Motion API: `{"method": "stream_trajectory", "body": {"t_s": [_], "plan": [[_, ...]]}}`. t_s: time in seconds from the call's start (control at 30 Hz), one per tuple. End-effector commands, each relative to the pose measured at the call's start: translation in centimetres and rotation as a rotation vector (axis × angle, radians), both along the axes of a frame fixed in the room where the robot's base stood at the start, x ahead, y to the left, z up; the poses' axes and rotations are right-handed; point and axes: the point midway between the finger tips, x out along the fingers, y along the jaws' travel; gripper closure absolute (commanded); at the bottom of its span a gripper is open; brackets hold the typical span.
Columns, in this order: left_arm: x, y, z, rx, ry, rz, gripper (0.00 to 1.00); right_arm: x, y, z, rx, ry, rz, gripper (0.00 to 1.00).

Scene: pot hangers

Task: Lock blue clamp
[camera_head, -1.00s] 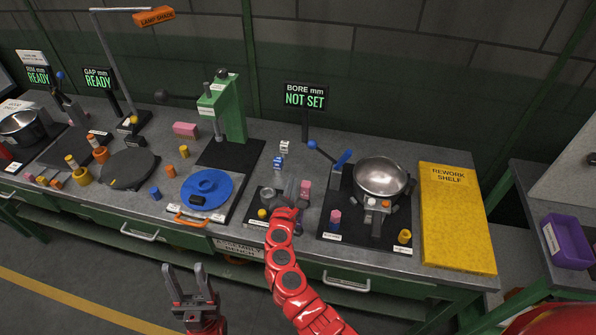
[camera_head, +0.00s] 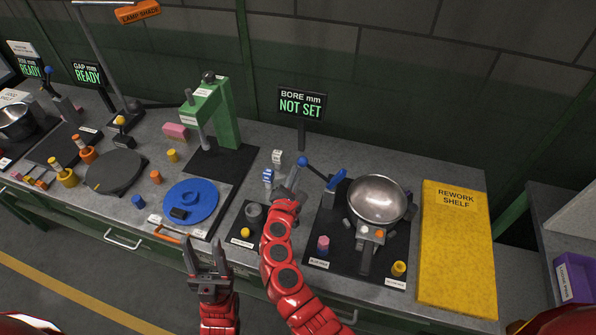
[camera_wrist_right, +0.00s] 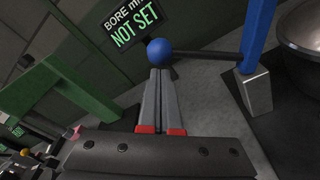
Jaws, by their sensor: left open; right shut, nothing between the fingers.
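The blue clamp (camera_head: 337,181) is a grey block with a blue upright part, standing on the black mat left of the metal bowl. A dark lever with a blue ball knob (camera_head: 302,161) reaches from it to the upper left. In the right wrist view the blue knob (camera_wrist_right: 160,51) sits just beyond my right fingertips, and the clamp's blue part (camera_wrist_right: 257,38) is at the upper right. My right gripper (camera_head: 290,184) is shut and empty; I cannot tell if its tips touch the knob. My left gripper (camera_head: 208,262) is open and empty in front of the bench.
The metal bowl (camera_head: 377,199) stands right of the clamp, beside the yellow rework shelf (camera_head: 456,245). A sign reading "BORE mm NOT SET" (camera_head: 302,104) stands behind the knob. A green press (camera_head: 226,113) and a blue disc (camera_head: 190,201) are to the left.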

Motion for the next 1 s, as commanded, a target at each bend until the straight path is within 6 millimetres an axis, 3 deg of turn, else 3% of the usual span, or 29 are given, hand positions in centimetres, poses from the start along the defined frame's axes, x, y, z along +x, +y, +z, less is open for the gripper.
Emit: {"method": "stream_trajectory", "body": {"t_s": [1.0], "plan": [[0.0,0.0,-0.6,0.0,0.0,0.0,0.5,-0.2,-0.6,1.2,0.11,-0.039,0.0,1.0]]}}
